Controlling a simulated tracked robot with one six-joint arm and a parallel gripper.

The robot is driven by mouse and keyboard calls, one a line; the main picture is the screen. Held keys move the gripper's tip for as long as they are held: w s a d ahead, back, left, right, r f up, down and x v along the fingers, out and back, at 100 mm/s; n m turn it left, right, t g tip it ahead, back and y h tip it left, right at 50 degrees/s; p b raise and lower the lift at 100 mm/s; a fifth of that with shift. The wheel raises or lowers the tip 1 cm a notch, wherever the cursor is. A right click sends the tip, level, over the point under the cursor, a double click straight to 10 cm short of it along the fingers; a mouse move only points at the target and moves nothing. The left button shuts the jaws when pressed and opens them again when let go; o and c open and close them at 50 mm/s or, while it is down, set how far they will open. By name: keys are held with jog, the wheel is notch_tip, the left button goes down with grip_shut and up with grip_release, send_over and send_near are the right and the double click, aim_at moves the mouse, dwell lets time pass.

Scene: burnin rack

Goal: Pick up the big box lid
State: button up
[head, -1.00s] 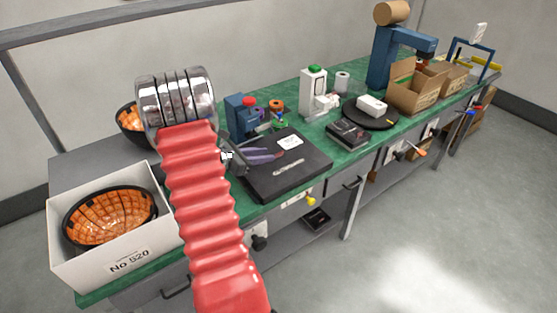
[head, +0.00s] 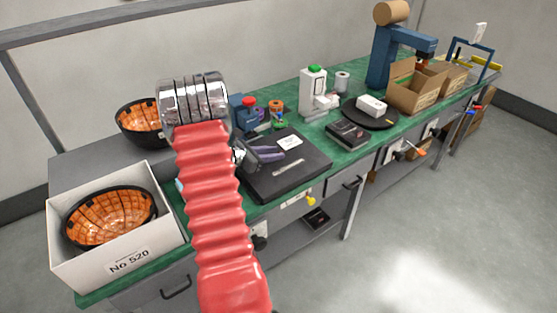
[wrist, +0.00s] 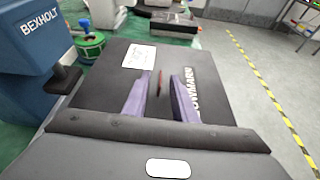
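A large flat dark box (head: 292,178) lies on the green bench, its top carrying a white label and a pale strip of lettering; I take this top as the big box lid. In the wrist view the dark lid (wrist: 105,85) fills the middle, with the white label at its far left and lettering at right. My gripper (head: 276,153) is over the box's left part, and its two purple fingers show in the wrist view (wrist: 160,97). They are apart, and a thin reddish piece (wrist: 159,84) shows between them. I cannot tell whether the fingertips touch the lid.
A blue machine (wrist: 32,45) stands close by the box's left side. A green spool (wrist: 89,44), a white dispenser (head: 313,92) and a smaller dark box (head: 347,134) stand beyond. A white box (head: 118,262) holding an orange-lined basket (head: 112,215) stands at left.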

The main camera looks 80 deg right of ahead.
jog(key=shift+c, duration=0.5)
grip_shut()
jog(key=shift+r, duration=0.1)
jog(key=shift+r, duration=0.45)
jog(key=shift+s+r, duration=0.1)
jog(key=shift+r, duration=0.2)
jog(key=s+a, duration=1.2)
jog(key=s, duration=0.1)
jog(key=shift+s, duration=0.2)
jog(key=shift+s+d, duration=0.1)
jog(key=shift+s, duration=0.05)
